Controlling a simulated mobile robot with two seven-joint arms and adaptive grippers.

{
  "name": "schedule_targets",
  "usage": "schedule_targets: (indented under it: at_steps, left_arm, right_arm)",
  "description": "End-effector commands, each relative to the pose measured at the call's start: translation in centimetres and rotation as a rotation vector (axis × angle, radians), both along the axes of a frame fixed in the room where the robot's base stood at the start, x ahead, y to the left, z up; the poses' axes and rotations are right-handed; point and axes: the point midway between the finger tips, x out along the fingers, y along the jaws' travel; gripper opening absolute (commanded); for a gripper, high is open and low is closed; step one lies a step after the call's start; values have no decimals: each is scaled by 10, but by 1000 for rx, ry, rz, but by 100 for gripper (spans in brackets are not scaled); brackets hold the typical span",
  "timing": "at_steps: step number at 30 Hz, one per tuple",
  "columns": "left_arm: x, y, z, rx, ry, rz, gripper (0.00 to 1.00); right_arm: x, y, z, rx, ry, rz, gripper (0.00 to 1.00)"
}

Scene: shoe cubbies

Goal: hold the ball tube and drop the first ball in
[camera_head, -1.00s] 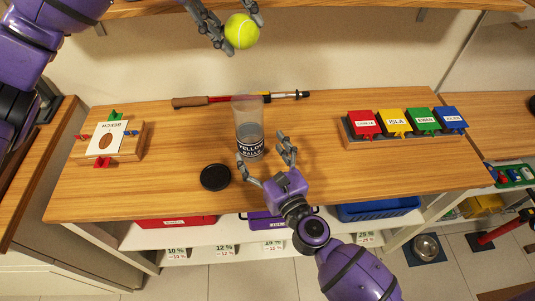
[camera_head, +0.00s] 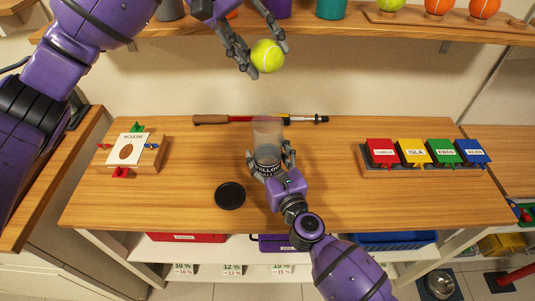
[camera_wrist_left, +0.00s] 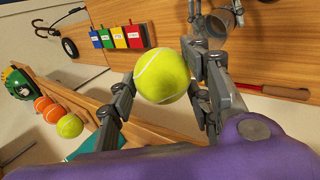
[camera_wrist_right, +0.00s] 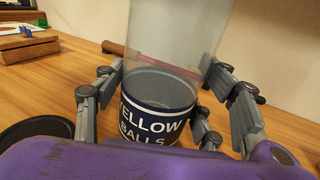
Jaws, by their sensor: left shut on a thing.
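My left gripper (camera_head: 265,60) is shut on a yellow tennis ball (camera_head: 267,56) and holds it in the air, above and behind the tube. The ball also shows between the fingers in the left wrist view (camera_wrist_left: 162,77). A clear tube (camera_head: 268,135) with a dark "YELLOW BALLS" label stands upright on the wooden table. My right gripper (camera_head: 272,160) has its fingers on both sides of the tube's lower part. In the right wrist view the tube (camera_wrist_right: 170,75) stands between the fingers, with small gaps beside it, so the gripper looks open.
A black round lid (camera_head: 230,195) lies left of the tube. A brown-handled rod (camera_head: 262,119) lies behind it. Coloured named blocks on a rack (camera_head: 424,154) stand right, a card stand (camera_head: 130,152) left. A shelf (camera_head: 340,31) with balls and cups runs above.

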Motion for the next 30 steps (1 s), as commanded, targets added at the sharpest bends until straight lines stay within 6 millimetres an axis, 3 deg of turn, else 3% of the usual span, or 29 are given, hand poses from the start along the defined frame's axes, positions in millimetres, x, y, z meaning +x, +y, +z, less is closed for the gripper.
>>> schedule_targets:
  at_steps: [1,6,11,30]
  left_arm:
    - [0,0,0,0,0,0,20]
    - [0,0,0,0,0,0,20]
    - [0,0,-4,0,1,-1,20]
    - [0,0,-48,1,1,1,20]
  right_arm:
    - [0,0,0,0,0,0,52]
    - [0,0,0,0,0,0,30]
    - [0,0,0,0,0,0,30]
    - [0,0,0,0,0,0,30]
